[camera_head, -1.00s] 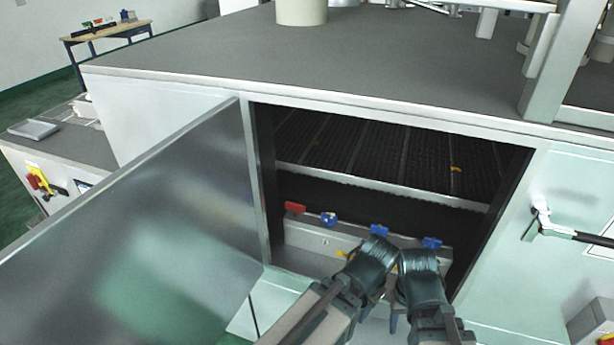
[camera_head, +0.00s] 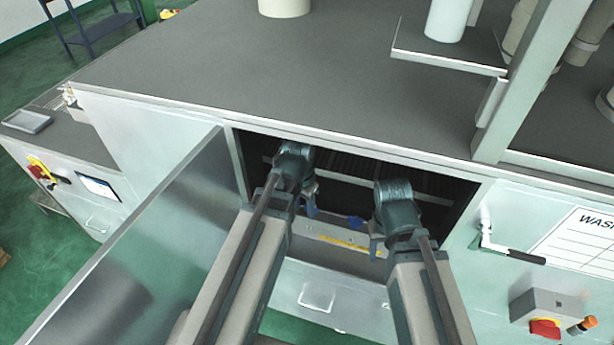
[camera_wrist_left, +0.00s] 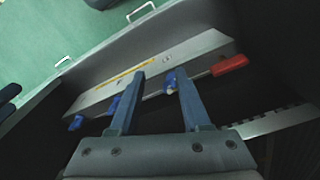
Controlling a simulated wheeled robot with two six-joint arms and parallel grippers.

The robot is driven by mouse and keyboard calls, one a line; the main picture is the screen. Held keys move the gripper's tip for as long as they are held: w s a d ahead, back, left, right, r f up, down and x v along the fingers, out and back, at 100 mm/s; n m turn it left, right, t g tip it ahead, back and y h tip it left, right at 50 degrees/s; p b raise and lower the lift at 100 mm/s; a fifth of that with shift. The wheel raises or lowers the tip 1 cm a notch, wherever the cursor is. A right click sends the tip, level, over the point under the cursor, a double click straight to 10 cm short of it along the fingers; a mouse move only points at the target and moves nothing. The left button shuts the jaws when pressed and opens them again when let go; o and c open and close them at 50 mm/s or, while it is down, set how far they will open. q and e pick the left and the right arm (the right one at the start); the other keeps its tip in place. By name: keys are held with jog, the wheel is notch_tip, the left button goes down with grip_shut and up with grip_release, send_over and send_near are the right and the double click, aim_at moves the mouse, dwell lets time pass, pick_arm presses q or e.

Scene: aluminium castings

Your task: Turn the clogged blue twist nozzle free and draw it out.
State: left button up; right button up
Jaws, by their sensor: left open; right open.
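A blue nozzle with a whitish part (camera_wrist_left: 170,81) sits on a pale metal bar (camera_wrist_left: 205,47) inside the open cabinet. In the left wrist view it lies between my left gripper's fingertips (camera_wrist_left: 161,74), close to the right-hand finger. Contact cannot be told. Two other blue nozzles, a nearer one (camera_wrist_left: 113,104) and an end one (camera_wrist_left: 75,122), and a red handle (camera_wrist_left: 230,65) line the same bar. In the head view my left gripper (camera_head: 309,202) is open in the cabinet opening, largely hiding that spot. My right gripper (camera_head: 377,243) is open in front of the bar, right of a blue nozzle (camera_head: 354,223).
The cabinet door (camera_head: 150,255) stands open at the left. The opening's upper edge (camera_head: 350,148) is just above my wrists. A dark mesh (camera_head: 345,170) lies behind the bar. A door handle (camera_head: 500,245) and a control box (camera_head: 548,308) are on the right.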

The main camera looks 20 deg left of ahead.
pick_arm(q)
jog(key=w+m, duration=0.2)
jog(key=m, duration=0.2)
jog(key=w+m+h, duration=0.1)
jog(key=w+m, duration=0.1)
jog(key=m, duration=0.3)
jog(key=w+a+m, duration=0.1)
jog(key=w+m, duration=0.1)
jog(key=m, duration=0.2)
jog(key=shift+w+r+m, duration=0.15)
jog(key=shift+m, duration=0.15)
jog(key=shift+d, duration=0.1)
jog(key=f+b, duration=0.5)
jog(key=d+f+b, duration=0.1)
jog(key=f+b, duration=0.1)
jog(key=shift+f+b, duration=0.25)
jog(key=shift+b, duration=0.05)
grip_shut()
